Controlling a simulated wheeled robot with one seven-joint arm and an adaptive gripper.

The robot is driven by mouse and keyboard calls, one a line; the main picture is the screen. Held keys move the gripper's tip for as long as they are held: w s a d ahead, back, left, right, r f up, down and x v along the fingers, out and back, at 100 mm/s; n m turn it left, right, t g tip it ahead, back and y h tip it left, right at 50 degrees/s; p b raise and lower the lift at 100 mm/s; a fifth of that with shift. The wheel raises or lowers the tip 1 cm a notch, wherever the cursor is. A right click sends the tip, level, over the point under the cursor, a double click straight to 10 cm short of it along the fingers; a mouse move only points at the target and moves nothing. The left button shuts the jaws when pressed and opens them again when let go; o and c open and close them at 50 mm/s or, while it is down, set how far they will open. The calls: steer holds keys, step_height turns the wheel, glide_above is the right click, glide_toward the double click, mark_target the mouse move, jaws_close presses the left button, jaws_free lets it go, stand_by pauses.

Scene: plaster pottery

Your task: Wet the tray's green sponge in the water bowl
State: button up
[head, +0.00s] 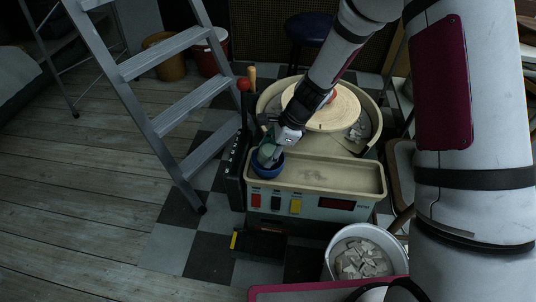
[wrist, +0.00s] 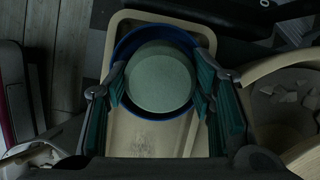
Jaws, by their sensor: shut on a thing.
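The round, pale green sponge (head: 266,152) is between the fingers of my gripper (head: 272,145), which is shut on it. In the wrist view the sponge (wrist: 158,78) fills the space between the green-padded fingers of my gripper (wrist: 160,88). The blue water bowl (head: 267,171) stands at the left end of the beige tray (head: 345,180). The sponge is at the bowl's mouth; in the wrist view the bowl's blue rim (wrist: 128,45) shows around it. The water is hidden, and I cannot tell whether the sponge touches it.
The potter's wheel (head: 335,108) with its basin stands just behind the tray. A white bucket of plaster shards (head: 362,258) stands in front at the right. A grey stepladder (head: 165,122) stands at the left. The wooden floor (head: 80,215) at the lower left is clear.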

mark_target(262, 148)
steer(key=shift+r+p, duration=2.5)
steer(key=shift+r, duration=0.5)
step_height(262, 148, up, 4)
steer(key=p, duration=0.3)
steer(key=shift+p, duration=0.4)
steer(key=s+d+r+n+g+h, duration=0.25)
steer(key=s+d+r+n, duration=0.25)
steer(key=d+r+n, duration=0.35)
steer(key=s+d+r+n+g+h, duration=0.2)
steer(key=s+d+r+n+g, duration=0.15)
steer(key=d+r+n, duration=0.55)
steer(key=s+a+r+p, duration=0.1)
steer(key=s+r+p, duration=0.2)
steer(key=r+p, duration=0.9)
steer(key=p, duration=1.3)
steer(key=shift+r+t, duration=0.3)
steer(key=shift+r, duration=0.05)
